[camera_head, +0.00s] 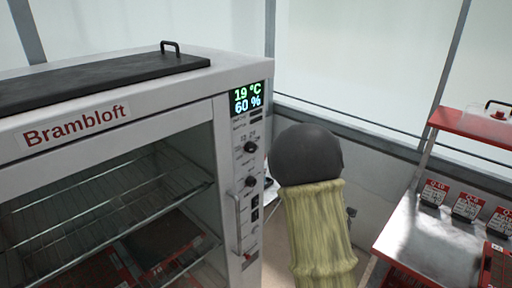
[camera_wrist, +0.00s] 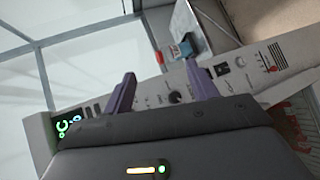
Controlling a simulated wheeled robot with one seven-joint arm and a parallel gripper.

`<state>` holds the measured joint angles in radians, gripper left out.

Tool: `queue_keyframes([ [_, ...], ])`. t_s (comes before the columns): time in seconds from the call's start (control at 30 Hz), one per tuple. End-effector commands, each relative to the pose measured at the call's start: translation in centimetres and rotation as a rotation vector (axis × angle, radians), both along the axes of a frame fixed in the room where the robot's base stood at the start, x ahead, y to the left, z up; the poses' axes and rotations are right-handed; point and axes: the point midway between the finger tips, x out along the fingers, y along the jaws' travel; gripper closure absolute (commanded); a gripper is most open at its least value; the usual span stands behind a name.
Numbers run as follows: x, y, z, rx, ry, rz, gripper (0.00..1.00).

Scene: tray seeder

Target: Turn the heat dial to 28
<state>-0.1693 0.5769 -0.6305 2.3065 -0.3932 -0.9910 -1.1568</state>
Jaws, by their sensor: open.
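The white cabinet's control panel (camera_head: 243,195) carries a display (camera_head: 248,97) reading 19 °C and 60 %. Below it are an upper black dial (camera_head: 250,147) and a lower black dial (camera_head: 251,181). Their markings and pointer positions are too small to read surely. In the wrist view, my gripper (camera_wrist: 161,71) is open, with two purple fingers apart and nothing held. The right finger covers part of the panel. In the head view, my arm hides the fingers.
A red lever (camera_head: 247,255) sits low on the panel. A metal bench (camera_head: 432,235) with red-topped labelled items stands at right.

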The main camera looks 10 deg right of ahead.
Motion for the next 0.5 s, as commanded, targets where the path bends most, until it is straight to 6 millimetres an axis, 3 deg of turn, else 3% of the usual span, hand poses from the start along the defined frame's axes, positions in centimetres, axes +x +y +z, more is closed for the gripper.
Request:
queue_keyframes([
  [0.23,2.6,0.6,3.9,-0.543,-0.2,0.343,0.42],
  [0.5,2.2,4.5,6.7,-1.047,-0.455,0.702,0.42],
])
